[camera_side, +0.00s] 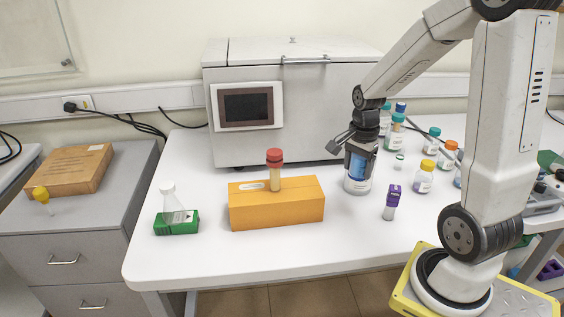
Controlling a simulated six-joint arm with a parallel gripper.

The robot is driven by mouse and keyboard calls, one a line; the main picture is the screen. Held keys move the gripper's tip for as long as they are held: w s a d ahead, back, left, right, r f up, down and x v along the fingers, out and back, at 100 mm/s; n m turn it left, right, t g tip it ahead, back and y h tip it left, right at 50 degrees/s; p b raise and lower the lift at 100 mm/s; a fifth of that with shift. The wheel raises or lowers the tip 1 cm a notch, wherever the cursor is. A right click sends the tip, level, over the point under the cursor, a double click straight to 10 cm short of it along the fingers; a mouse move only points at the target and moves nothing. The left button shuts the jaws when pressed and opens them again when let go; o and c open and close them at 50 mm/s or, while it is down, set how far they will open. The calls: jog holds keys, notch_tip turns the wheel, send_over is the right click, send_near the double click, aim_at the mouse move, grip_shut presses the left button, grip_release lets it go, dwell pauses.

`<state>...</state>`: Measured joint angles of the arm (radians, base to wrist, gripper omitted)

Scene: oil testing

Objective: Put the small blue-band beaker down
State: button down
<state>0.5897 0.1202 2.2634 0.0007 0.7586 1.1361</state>
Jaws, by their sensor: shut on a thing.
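The small blue-band beaker (357,184) is a clear vessel with a blue band near its top. It stands upright at or very near the white table top, right of the orange block. My gripper (358,160) comes down from above and is shut on it, covering its upper part. I cannot tell for sure whether its base touches the table.
An orange block (280,210) holds a red-capped tube (274,168). A purple-capped vial (392,202) stands close by on the right, with several capped bottles behind it. A flask (171,203) sits in a green holder at left. A grey machine (240,150) fills the back.

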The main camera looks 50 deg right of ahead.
jog(key=shift+d, duration=0.1)
jog(key=w+d+f, duration=0.1)
jog(key=w+f, duration=0.1)
jog(key=w, duration=0.1)
jog(key=w+d+f, duration=0.2)
jog(key=w+f, duration=0.1)
jog(key=w, duration=0.1)
jog(key=w+d+f, duration=0.2)
jog(key=w+f, duration=0.1)
jog(key=w, duration=0.1)
jog(key=shift+d+f, duration=0.1)
jog(key=shift+d, duration=0.05)
jog(key=shift+w+d+f, duration=0.25)
jog(key=shift+w+f, duration=0.25)
jog(key=shift+f, duration=0.05)
jog(key=shift+f, duration=0.1)
jog(key=shift+w+f, duration=0.15)
jog(key=shift+f, duration=0.05)
jog(key=shift+d+f, duration=0.1)
jog(key=shift+f, duration=1.45)
jog(key=shift+f, duration=0.1)
